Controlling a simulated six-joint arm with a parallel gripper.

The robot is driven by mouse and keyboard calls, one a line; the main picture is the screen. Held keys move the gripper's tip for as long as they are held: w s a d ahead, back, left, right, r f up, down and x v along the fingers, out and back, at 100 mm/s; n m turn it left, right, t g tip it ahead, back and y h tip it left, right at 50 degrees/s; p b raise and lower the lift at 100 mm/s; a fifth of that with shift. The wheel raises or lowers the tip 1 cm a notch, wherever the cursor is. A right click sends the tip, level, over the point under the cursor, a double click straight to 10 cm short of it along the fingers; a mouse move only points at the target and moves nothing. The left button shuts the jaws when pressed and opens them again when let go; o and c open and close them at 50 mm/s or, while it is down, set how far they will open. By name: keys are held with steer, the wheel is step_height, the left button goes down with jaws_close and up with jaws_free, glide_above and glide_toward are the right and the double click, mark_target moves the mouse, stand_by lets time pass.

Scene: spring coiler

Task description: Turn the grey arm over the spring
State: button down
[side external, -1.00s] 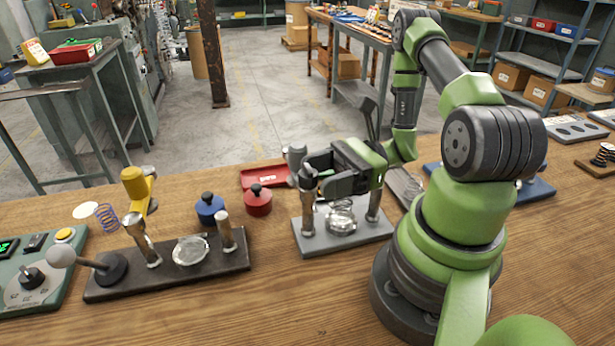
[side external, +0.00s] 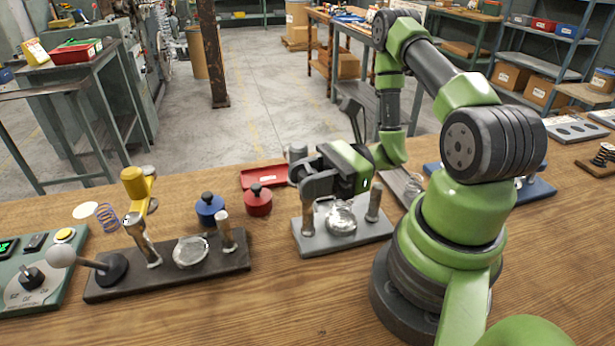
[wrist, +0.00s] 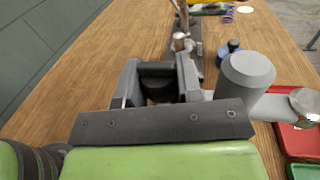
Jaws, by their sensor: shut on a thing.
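The grey fixture (side external: 350,243) stands in front of my arm, with a left post (side external: 307,217), a right post (side external: 373,203) and a shiny round seat (side external: 341,217) between them. The coils of a spring there cannot be made out clearly. A light grey cylinder on the grey arm (side external: 297,152) shows just behind my gripper (side external: 303,185). In the wrist view, this grey arm (wrist: 248,75) is beside the right finger and runs right to a metal end. My gripper is low over the left post, shut on what seems to be part of the grey arm. The grasp itself is mostly hidden.
A dark fixture (side external: 110,290) with a yellow arm (side external: 133,180) and a purple spring (side external: 107,216) stands at left. A blue weight (side external: 209,207), a red weight (side external: 258,201) and a red tray (side external: 262,177) lie between. The front bench is clear.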

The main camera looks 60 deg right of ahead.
steer(key=m+t+h, duration=0.4)
steer(key=t+h, duration=0.1)
steer(key=shift+m, duration=0.3)
steer(key=c, duration=0.8)
jaws_free()
